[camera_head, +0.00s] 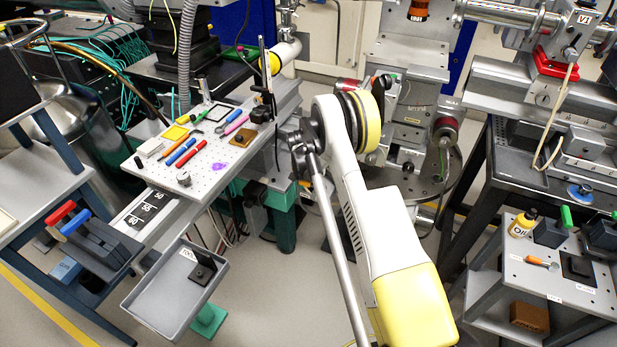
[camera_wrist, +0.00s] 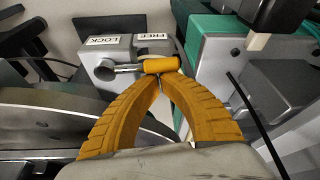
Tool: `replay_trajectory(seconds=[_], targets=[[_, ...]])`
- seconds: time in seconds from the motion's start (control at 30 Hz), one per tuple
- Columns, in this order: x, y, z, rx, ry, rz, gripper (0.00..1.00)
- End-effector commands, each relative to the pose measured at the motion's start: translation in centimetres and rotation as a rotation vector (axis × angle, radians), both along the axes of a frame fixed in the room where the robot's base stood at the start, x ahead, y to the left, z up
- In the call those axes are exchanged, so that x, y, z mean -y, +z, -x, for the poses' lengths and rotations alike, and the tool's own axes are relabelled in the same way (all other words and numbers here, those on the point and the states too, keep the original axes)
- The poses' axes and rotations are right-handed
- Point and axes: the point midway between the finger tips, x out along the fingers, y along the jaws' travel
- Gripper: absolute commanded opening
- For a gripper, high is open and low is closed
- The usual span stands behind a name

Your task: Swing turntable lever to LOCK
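The turntable lever shows in the wrist view, with a metal rod (camera_wrist: 125,69) and an orange cylindrical handle (camera_wrist: 162,65). Its pivot end sits on a grey block (camera_wrist: 92,62) with a LOCK label (camera_wrist: 102,42) and a FREE label (camera_wrist: 153,36), both upside down. The rod points right, with the handle below the FREE label. My gripper (camera_wrist: 159,80) has orange fingers whose tips meet right at the handle's near side. I cannot tell whether they touch it. The turntable (camera_head: 440,190) is a round grey plate in the head view. My arm hides the lever and gripper there.
In the wrist view, a grey disc edge (camera_wrist: 45,118) lies left and a green block (camera_wrist: 208,50) stands close on the right. A thin black rod (camera_wrist: 255,120) slants nearby. In the head view, a cart (camera_head: 555,270) stands right and a breadboard (camera_head: 200,150) with tools left.

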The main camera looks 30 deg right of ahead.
Motion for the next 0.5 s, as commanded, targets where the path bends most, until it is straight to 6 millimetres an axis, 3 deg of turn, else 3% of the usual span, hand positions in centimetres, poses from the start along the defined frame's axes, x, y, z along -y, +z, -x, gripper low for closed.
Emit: replay_trajectory(seconds=[0.5], targets=[[-2.2,0.0,1.7,0.001,0.399,0.0,0.0]])
